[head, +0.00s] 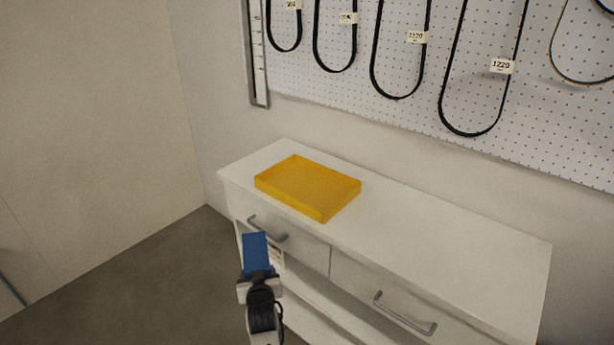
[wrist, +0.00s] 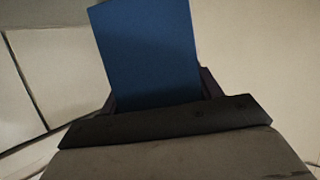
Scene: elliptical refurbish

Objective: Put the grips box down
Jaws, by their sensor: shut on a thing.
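A blue box (head: 256,254), likely the grips box, is held in my gripper (head: 258,272). In the head view it is in front of the cabinet's left drawer, apart from the cabinet top in the picture. In the wrist view the blue box (wrist: 148,55) rises upright from between the fingers of my gripper (wrist: 158,103). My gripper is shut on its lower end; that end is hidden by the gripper. No label is readable on the box.
A white cabinet (head: 440,235) with grey drawer handles stands against the wall. A yellow tray (head: 308,187) lies on its left part; the top to the right is clear. Black belts hang on the pegboard (head: 350,95) above. Bare floor (head: 150,285) is at left.

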